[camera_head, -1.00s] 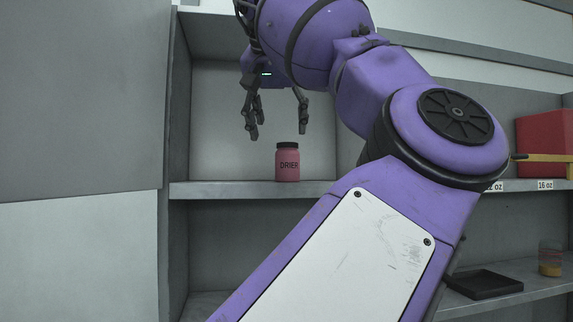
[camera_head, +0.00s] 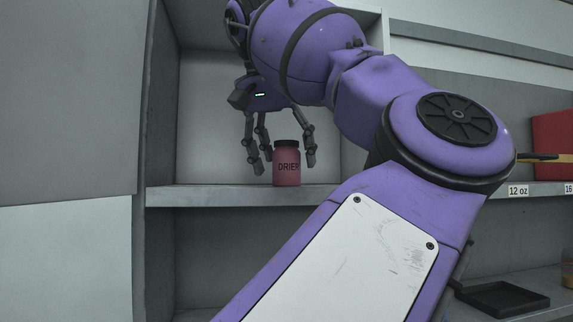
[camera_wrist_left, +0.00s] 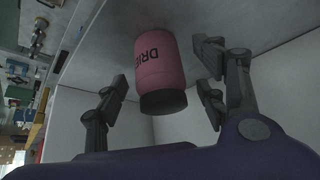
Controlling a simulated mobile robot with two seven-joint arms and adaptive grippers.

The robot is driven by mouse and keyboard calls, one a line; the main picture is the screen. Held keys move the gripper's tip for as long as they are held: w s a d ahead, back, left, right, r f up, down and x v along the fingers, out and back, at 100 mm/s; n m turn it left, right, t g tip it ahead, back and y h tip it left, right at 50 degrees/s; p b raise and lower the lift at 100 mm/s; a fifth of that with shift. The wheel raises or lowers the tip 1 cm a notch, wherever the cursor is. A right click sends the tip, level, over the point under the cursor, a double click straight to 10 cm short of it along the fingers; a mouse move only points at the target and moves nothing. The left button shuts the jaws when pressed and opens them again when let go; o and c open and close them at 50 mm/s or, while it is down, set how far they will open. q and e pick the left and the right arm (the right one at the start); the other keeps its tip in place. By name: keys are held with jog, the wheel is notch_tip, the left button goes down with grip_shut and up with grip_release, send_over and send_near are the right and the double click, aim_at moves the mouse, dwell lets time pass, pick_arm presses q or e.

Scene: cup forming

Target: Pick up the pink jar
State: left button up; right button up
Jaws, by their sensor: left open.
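The pink jar (camera_head: 287,168) has a black lid and the word "DRIER" on it. It stands upright on the shelf (camera_head: 230,193) in the head view. My left gripper (camera_head: 284,163) is open, its fingers pointing down around the upper part of the jar, with fingers showing to its left and right. In the left wrist view the jar (camera_wrist_left: 160,62) appears upside down between the open fingers of my left gripper (camera_wrist_left: 165,85), with gaps on both sides. I cannot tell whether any finger touches it. My right gripper is not in view.
The cubby's side wall (camera_head: 158,100) rises left of the jar. At the right are a red container (camera_head: 553,145), a shelf label reading "12 oz" (camera_head: 518,190) and, lower down, a black tray (camera_head: 502,298). The shelf around the jar is clear.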

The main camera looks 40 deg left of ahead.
pick_arm(q)
jog(key=shift+w+a+f, duration=0.1)
jog(key=shift+w+f, duration=0.25)
jog(key=shift+f, duration=0.15)
jog(key=shift+s+r, duration=0.1)
jog(key=shift+c, duration=1.1)
jog(key=c, duration=1.1)
jog(key=shift+w, duration=0.25)
